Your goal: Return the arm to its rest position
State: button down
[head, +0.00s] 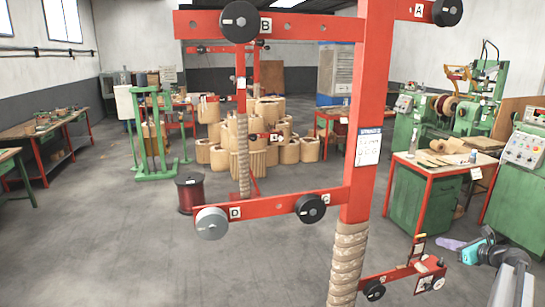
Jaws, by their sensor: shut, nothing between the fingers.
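My arm comes in at the lower right corner, grey with dark joints. Its end, my gripper (468,253), is a small teal and black shape there, in front of the green bench's side. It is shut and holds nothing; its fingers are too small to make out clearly. It is to the right of the tall red stand (366,110) and near the low red bar (400,272) with dark discs.
The tall red stand carries labelled bars with dark discs and a grey disc (211,223). Wooden-coloured coils (268,110) stand behind. A green bench (420,200) with machines is at right. A dark red spool (190,194) stands on the floor. Open floor lies at left.

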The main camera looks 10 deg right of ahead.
jog(key=a+f+n+g+y+b, duration=0.25)
jog(key=a+f+n+g, duration=0.35)
jog(key=a+f, duration=1.55)
jog(key=s+a+f+n+g+b, duration=0.2)
jog(key=s+a+f+n, duration=0.2)
jog(key=a+f, duration=0.4)
jog(key=s+a+f+n+g+b, duration=0.2)
jog(key=s+a+f+n, duration=0.2)
jog(key=a+f, duration=0.45)
jog(key=s+a+f+n+g+h+b, duration=0.1)
jog(key=s+a+f+n+g+b, duration=0.3)
jog(key=s+a+f+n, duration=0.8)
jog(key=s+a+f+n+g+h, duration=0.1)
jog(key=s+f+n, duration=0.1)
jog(key=s, duration=0.5)
jog(key=s+a+f+n+g+h+b, duration=0.1)
jog(key=s+f, duration=0.3)
jog(key=s, duration=0.4)
jog(key=s+a+f+n+g+h+b, duration=0.1)
jog(key=s+a+f+n+g+h, duration=0.1)
jog(key=s, duration=0.6)
jog(key=shift+s+a+f+n+g, duration=0.2)
jog(key=shift+f+n+g, duration=0.3)
jog(key=shift+f+n, duration=0.45)
jog(key=shift+r, duration=0.25)
